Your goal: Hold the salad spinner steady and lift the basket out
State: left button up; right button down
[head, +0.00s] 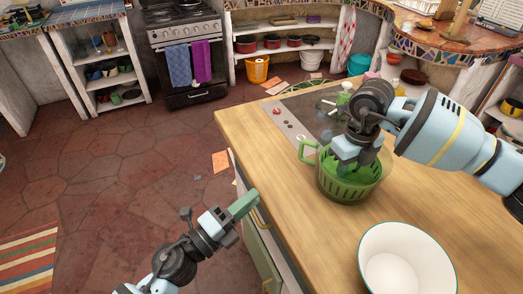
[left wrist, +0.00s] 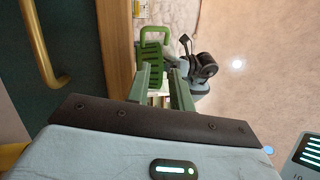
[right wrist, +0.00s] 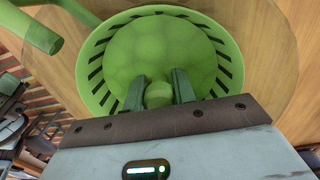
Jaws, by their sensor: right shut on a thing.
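The green slotted basket (head: 352,183) of the salad spinner stands on the wooden counter, with a clear bowl around it that is hard to make out. A green side handle (head: 307,152) sticks out to the left. In the right wrist view, a round knob (right wrist: 158,95) rises from the middle of the basket (right wrist: 100,62). My right gripper (head: 352,165) reaches down into the basket and is shut on this knob. My left gripper (head: 243,203) is open and empty, beside the counter's left edge, apart from the spinner. The left wrist view shows the spinner (left wrist: 152,52) beyond its fingers.
A white bowl (head: 405,265) stands on the counter in front of the spinner. A dark cooktop (head: 318,112) lies behind it. The counter's left edge (head: 250,175) runs between my left gripper and the spinner. Bare wood (head: 470,215) shows to the right.

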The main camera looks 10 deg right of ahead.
aim_at(300, 156)
pick_arm(q)
jog(key=w+d+r+m+g, duration=0.1)
jog(key=m+g, duration=0.1)
jog(key=m, duration=0.2)
jog(key=w+d+r+m+g, duration=0.1)
jog(key=d+r+m+g, duration=0.1)
jog(key=m, duration=0.2)
jog(key=d+r+m+g, duration=0.1)
jog(key=m+g, duration=0.1)
jog(key=m, duration=0.1)
jog(key=shift+w+d+r+m+h, duration=0.25)
jog(key=shift+w+d+m+h, duration=0.05)
jog(key=shift+w+m+h, duration=0.1)
jog(key=w+m+y, duration=0.1)
jog(key=m, duration=0.1)
jog(key=w+r+m+y, duration=0.1)
jog(key=w+m, duration=0.1)
jog(key=w+r+m+g+y, duration=0.1)
jog(key=w+m+y, duration=0.1)
jog(key=m, duration=0.1)
jog(key=shift+a, duration=0.1)
jog(key=shift+w+a+r+m+y, duration=0.1)
jog(key=shift+w+a+m+y, duration=0.1)
jog(key=shift+w+m+y, duration=0.15)
jog(key=shift+x, duration=6)
jog(key=shift+c, duration=0.2)
grip_shut()
jog(key=shift+o, duration=1.9)
grip_release()
